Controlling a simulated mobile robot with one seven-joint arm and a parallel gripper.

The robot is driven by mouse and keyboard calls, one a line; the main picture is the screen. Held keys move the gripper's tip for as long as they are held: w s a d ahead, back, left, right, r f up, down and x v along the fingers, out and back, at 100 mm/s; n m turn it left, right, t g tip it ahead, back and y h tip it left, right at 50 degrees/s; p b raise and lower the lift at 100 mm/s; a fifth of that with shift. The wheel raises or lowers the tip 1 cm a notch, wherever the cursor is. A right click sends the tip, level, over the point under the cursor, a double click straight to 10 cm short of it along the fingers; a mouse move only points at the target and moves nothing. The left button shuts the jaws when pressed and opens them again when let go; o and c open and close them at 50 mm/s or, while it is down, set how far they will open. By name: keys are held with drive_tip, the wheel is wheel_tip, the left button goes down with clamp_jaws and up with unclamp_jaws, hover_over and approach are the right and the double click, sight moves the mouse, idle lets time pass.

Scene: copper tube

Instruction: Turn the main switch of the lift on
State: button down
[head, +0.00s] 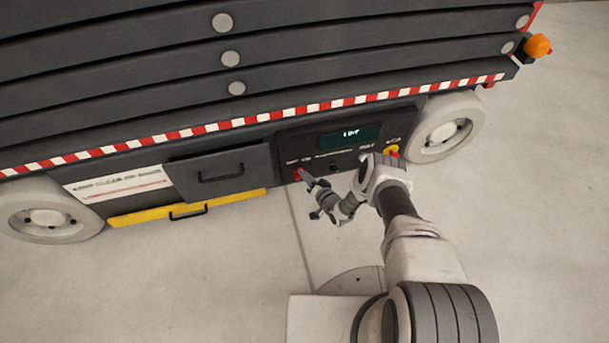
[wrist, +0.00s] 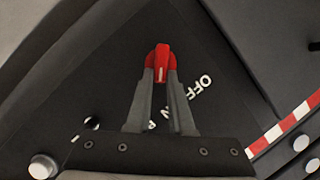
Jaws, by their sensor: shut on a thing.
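The main switch is a red rotary handle (wrist: 161,55) on the lift's dark control panel. In the head view the red switch (head: 297,174) sits at the panel's lower left. My gripper (wrist: 161,80) has one finger on each side of the handle and is shut on it. In the head view my gripper (head: 307,178) reaches the switch from the right. The handle stands upright in the wrist view, with a white mark on it. The word OFF (wrist: 200,88) is right of the handle. Other lettering is partly hidden between and beside the fingers.
The lift's control panel (head: 340,153) has a lit display (head: 350,136) and a red-and-yellow button (head: 392,151) at right, close to my arm. A dark drawer (head: 215,176) and a yellow tray (head: 150,213) lie to the left. Bare floor is in front.

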drive_tip(key=shift+w+d+f+m+y, duration=0.15)
drive_tip(key=shift+m+y, duration=0.15)
drive_tip(key=shift+m, duration=0.2)
idle(0.3)
drive_tip(key=c, duration=0.8)
unclamp_jaws()
drive_tip(key=shift+s, duration=0.2)
